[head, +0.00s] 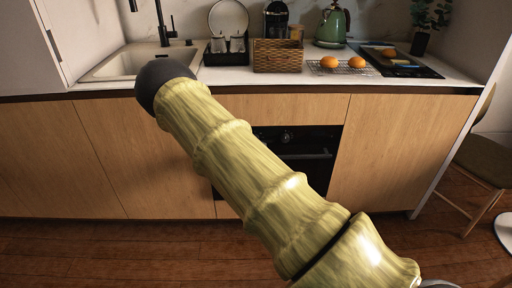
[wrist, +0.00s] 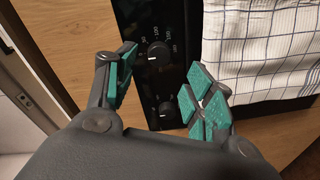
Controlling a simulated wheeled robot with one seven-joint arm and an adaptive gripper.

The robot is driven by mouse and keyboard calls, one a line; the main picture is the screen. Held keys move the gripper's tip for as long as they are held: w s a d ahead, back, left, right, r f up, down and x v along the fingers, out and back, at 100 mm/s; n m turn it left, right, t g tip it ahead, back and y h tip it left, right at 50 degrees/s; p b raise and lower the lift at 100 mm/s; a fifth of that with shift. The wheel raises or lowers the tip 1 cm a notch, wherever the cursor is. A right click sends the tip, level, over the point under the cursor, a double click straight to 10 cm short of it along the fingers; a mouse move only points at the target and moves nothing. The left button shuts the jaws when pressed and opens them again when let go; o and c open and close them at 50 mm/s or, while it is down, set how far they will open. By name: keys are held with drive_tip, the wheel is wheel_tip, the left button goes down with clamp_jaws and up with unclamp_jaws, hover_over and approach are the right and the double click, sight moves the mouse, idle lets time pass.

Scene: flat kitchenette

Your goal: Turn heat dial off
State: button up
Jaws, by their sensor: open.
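My gripper (wrist: 162,68) shows in the wrist view, open and empty, with teal pads on its fingers. Between and beyond its fingers is the black oven panel (wrist: 136,16) with two round black dials. The upper dial (wrist: 158,51) has white numbers around it and lies between the fingertips in the picture. The lower dial (wrist: 166,108) is close to the right finger's pads. I cannot tell if either dial is touched, or which one is the heat dial. In the head view my arm covers part of the black oven (head: 312,160), and my gripper is hidden.
A checked cloth (wrist: 262,45) hangs just right of the dials in the wrist view. Wooden cabinet fronts (head: 385,150) flank the oven. The counter above holds a wicker basket (head: 277,56), a green kettle (head: 330,30) and oranges (head: 329,62). A chair (head: 484,155) stands at the right.

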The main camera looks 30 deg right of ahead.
drive_tip(key=shift+v, duration=2.6)
drive_tip(key=s+a+f+m+g+y, duration=0.1)
drive_tip(key=s+a+f+m+g, duration=0.15)
drive_tip(key=s+f, duration=0.4)
drive_tip(key=s+a+f+m+g+y, duration=0.1)
drive_tip(key=s+a+f+g+y, duration=0.1)
drive_tip(key=s+f+g, duration=0.35)
drive_tip(key=s+a+f+m+g+y, duration=0.1)
drive_tip(key=s+a+f+g, duration=0.1)
drive_tip(key=s+a+f, duration=0.45)
drive_tip(key=s+a+f+m+g+y, duration=0.15)
drive_tip(key=s+f, duration=0.25)
drive_tip(key=s, duration=0.5)
drive_tip(key=s+a+m+g+y, duration=0.2)
drive_tip(key=s+a+g+y, duration=0.15)
drive_tip(key=s+a, duration=0.85)
wheel_tip(320, 180, up, 12)
drive_tip(key=s+d+p, duration=0.2)
drive_tip(key=p, duration=1.1)
drive_tip(key=shift+f, duration=0.2)
